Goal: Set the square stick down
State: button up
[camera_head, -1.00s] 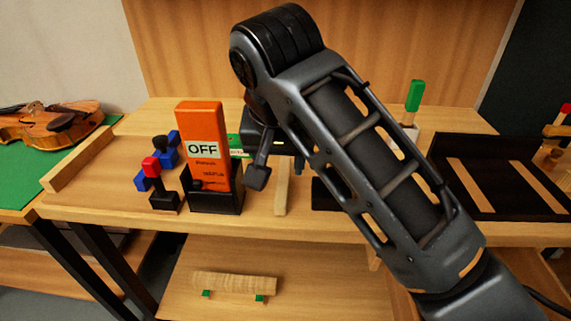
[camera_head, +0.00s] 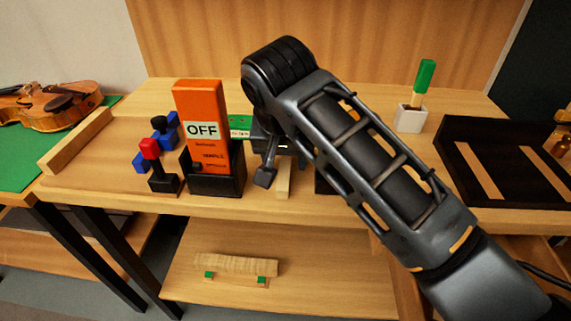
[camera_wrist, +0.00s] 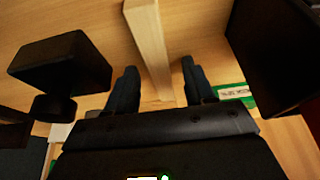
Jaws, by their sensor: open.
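The square stick (camera_head: 283,177) is a pale, square-sided wooden bar. In the head view its near end shows close to the front edge of the bench top, just right of the orange OFF box. In the wrist view the stick (camera_wrist: 148,42) runs lengthwise between the two dark fingers of my gripper (camera_wrist: 160,82). The fingers are apart, with a gap on each side of the stick. It appears to lie on the bench top.
The orange OFF box (camera_head: 201,125) stands in a black holder left of the stick. Red, black and blue small parts (camera_head: 158,150) are farther left. A white holder (camera_head: 409,119) with a green-handled tool and a black tray (camera_head: 500,165) are to the right.

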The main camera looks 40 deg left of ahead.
aim_at(289, 165)
grip_shut()
dwell(0.4)
jog(key=shift+r, duration=0.55)
jog(key=r, duration=0.1)
jog(key=d+r, duration=0.1)
jog(key=r, duration=0.1)
jog(key=shift+r, duration=0.3)
jog(key=s+d+r+p, duration=0.1)
jog(key=d+r+p, duration=0.1)
jog(key=d+r, duration=0.4)
jog(key=shift+s+d+r, duration=0.2)
jog(key=shift+s+d, duration=0.1)
jog(key=shift+d, duration=2)
